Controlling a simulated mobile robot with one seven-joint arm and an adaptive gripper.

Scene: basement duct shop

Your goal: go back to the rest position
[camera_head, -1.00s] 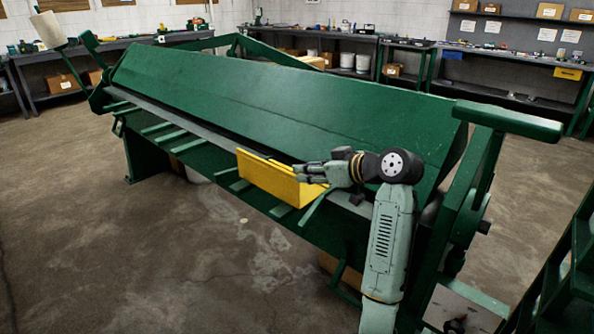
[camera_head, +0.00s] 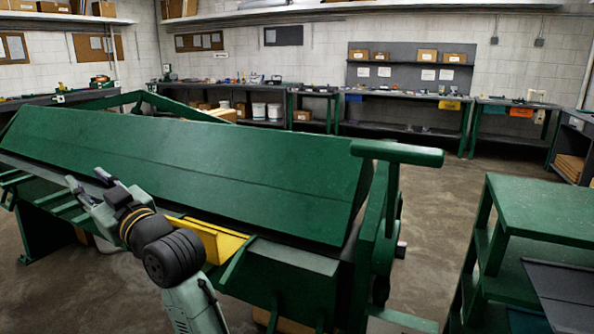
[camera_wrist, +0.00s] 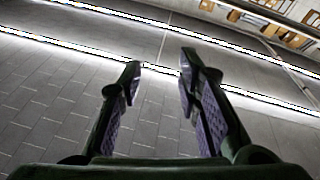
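My gripper (camera_head: 88,181) is raised over the front of the green bending machine (camera_head: 230,180), left of the yellow piece. Its two fingers are spread apart. In the wrist view my gripper (camera_wrist: 159,72) is open with nothing between its fingers. The yellow bent piece (camera_head: 222,243) lies at the machine's front edge, behind and right of my wrist. My arm hides part of it. The gripper is apart from it.
A green stepped stand (camera_head: 545,205) is at the right, close to the machine's end handle (camera_head: 398,152). Workbenches with boxes and tools (camera_head: 400,98) line the back wall. Bare concrete floor (camera_head: 430,220) shows between the machine and the stand.

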